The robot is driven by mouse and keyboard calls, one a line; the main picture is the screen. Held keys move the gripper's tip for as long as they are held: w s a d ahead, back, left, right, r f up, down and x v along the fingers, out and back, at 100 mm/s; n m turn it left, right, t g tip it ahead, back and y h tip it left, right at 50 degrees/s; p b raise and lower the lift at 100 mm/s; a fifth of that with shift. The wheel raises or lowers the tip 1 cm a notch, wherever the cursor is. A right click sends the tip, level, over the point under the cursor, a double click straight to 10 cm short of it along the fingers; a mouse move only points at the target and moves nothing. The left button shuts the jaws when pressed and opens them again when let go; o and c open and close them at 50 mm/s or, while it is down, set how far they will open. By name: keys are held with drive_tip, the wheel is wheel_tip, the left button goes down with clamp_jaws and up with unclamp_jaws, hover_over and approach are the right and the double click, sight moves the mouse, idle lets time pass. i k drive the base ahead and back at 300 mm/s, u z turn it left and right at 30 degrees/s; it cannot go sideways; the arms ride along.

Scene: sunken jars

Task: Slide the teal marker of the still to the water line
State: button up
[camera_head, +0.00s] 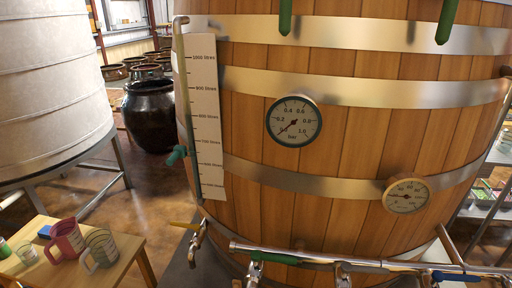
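The still is a large wooden vat (345,140) with metal bands, filling the middle and right of the head view. A slim upright sight tube (188,95) runs down its left side, beside a white scale strip (206,120) marked in litres, with 1000 at the top. The teal marker (177,155) sits on the tube in its lower part, level with the lower markings and sticking out to the left. I cannot make out the water line in the tube at this size. My gripper is not in this view.
Two round gauges (293,121) (406,196) are on the vat's front. A metal pipe (330,259) with taps crosses below. A small wooden table (112,262) with mugs stands at lower left, near a pale tank (50,90). Dark jars (150,115) stand behind, on open floor.

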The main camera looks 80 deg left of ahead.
sight(180, 151)
drive_tip(key=z, duration=0.3)
drive_tip(key=k, duration=1.8)
drive_tip(key=u, duration=2.25)
drive_tip(key=i, duration=0.55)
drive_tip(key=u, duration=0.05)
